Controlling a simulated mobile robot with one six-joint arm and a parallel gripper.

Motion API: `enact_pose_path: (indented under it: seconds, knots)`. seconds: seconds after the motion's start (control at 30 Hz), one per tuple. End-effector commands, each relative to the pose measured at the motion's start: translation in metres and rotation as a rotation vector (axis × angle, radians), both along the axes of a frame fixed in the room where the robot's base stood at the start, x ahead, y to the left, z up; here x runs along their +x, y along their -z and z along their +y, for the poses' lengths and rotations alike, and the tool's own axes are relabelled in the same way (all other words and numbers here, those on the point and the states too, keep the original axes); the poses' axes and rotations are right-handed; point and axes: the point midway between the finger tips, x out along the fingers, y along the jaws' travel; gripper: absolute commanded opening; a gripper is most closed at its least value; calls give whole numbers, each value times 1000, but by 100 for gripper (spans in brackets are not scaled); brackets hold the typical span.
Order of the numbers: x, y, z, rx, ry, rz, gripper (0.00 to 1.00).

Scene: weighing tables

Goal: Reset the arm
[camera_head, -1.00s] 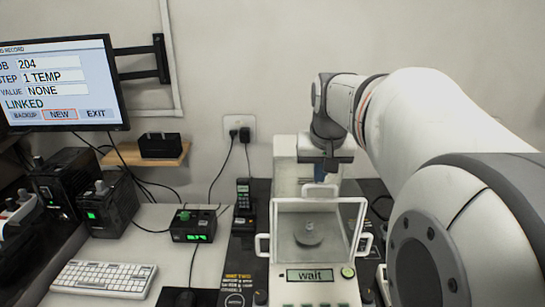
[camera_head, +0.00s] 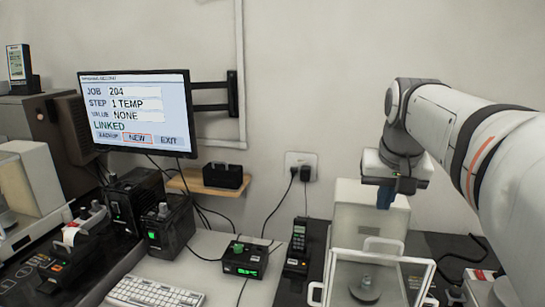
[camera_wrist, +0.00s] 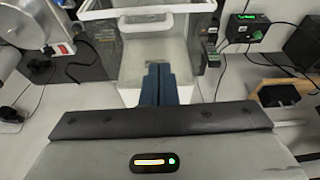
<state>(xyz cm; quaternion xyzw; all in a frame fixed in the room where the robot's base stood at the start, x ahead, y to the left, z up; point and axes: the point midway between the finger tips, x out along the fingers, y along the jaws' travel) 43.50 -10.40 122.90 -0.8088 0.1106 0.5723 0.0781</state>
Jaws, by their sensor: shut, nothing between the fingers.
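My gripper (camera_head: 384,198) hangs from my arm on the right in the head view, above the rear of the glass-sided balance (camera_head: 340,262). In the wrist view my gripper's two blue fingers (camera_wrist: 159,70) lie side by side, shut with nothing between them. The balance's white handle (camera_wrist: 146,24) shows beyond them. In the head view a small metal weight sits on the round pan (camera_head: 366,290) inside the balance.
A monitor (camera_head: 136,112) on a wall arm reads job 204, step 1 TEMP, value NONE, LINKED. A small shelf (camera_head: 190,186) holds a black box. A green-lit box (camera_head: 246,259), a handset (camera_head: 299,236) and a keyboard (camera_head: 155,293) are left of the balance. Cables hang from a wall socket.

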Motion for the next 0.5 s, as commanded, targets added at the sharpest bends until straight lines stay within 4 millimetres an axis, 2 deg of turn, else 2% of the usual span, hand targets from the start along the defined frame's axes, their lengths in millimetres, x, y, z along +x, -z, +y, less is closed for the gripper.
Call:
enact_pose_path:
  seconds: [0.1, 0.3, 0.4, 0.5]
  knots:
    - [-26, 47, 33, 6, -72, 31, 0]
    - [-82, 130, 78, 12, -191, 79, 0]
    - [-106, 161, 91, 13, -234, 96, 0]
    - [-123, 181, 99, 12, -261, 108, 0]
